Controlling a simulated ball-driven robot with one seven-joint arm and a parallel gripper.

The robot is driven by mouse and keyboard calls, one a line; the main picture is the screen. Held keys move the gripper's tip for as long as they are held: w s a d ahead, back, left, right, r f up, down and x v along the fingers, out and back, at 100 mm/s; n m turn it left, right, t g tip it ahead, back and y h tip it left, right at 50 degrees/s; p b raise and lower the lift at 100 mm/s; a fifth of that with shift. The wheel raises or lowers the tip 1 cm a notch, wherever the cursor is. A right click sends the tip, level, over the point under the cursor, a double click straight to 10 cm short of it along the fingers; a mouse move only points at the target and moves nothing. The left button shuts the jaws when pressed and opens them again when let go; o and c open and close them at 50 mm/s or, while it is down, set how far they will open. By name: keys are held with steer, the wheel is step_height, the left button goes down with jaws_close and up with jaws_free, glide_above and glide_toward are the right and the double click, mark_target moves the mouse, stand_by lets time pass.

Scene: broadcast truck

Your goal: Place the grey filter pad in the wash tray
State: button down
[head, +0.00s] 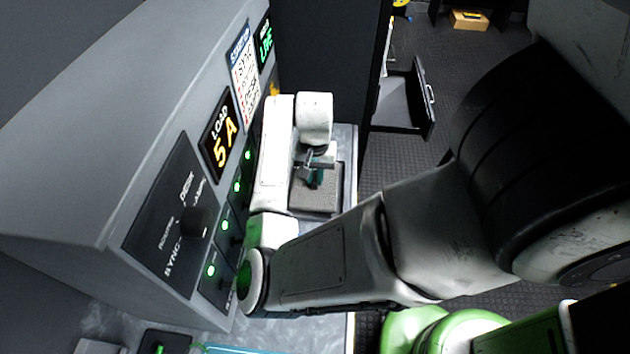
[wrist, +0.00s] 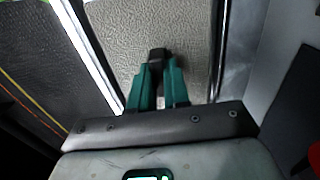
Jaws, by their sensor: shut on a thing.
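The grey filter pad (head: 316,201) is a textured, roughly square piece on the narrow counter beside the console, with a dark border around it. In the wrist view its pebbled surface (wrist: 125,45) fills the top middle. My gripper (head: 315,176) is over it, its teal fingers (wrist: 158,72) closed on a small black tab-like piece (wrist: 158,54) that appears to belong to the pad. I cannot tell whether the pad is lifted or resting. A teal-edged item (head: 235,350) is cut off at the bottom of the head view; I cannot tell whether it is the wash tray.
The grey console (head: 140,130) with a knob, green lights and a "LOAD 5 A" display (head: 222,138) rises close on the left. A dark panel (head: 325,60) stands behind the counter. A black open bin-like unit (head: 405,105) sits on the floor to the right.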

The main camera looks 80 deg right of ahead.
steer(key=shift+f, duration=0.6)
steer(key=shift+r, duration=0.15)
steer(key=c, duration=1.6)
jaws_free()
steer(key=shift+f, duration=0.2)
steer(key=o, duration=0.5)
steer(key=shift+r, duration=0.1)
